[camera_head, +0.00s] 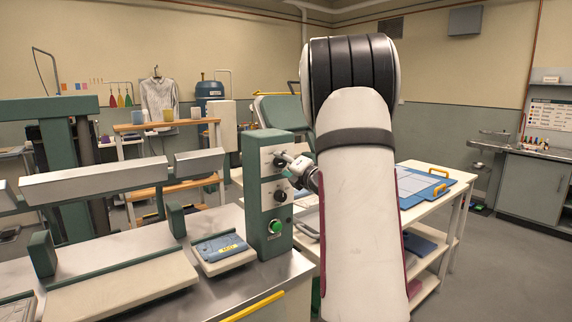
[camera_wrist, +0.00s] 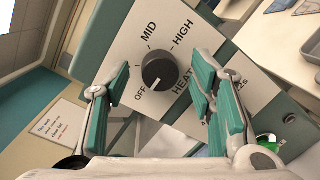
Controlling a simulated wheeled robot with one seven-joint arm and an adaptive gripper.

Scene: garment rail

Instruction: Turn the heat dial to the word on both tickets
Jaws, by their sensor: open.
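The heat dial (camera_wrist: 160,72) is a black knob on a white plate marked OFF, MID, HIGH and HEAT. Its white mark points down-left toward OFF. My gripper (camera_wrist: 161,66) is open, its green-padded fingers apart on either side of the knob; I cannot tell whether they touch it. In the head view my gripper (camera_head: 292,165) is at the upper plate of the green control box (camera_head: 257,205) and partly hides the dial. A yellow ticket (camera_head: 229,248) lies on a folded blue cloth on the press; its small word looks like MID. I cannot pick out a second ticket.
Below the heat dial are a second black knob (camera_head: 280,196) and a green button (camera_head: 275,227). The steel press table (camera_head: 215,287) stands left of the box. A white cart with a blue board (camera_head: 412,188) stands right, partly behind my arm.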

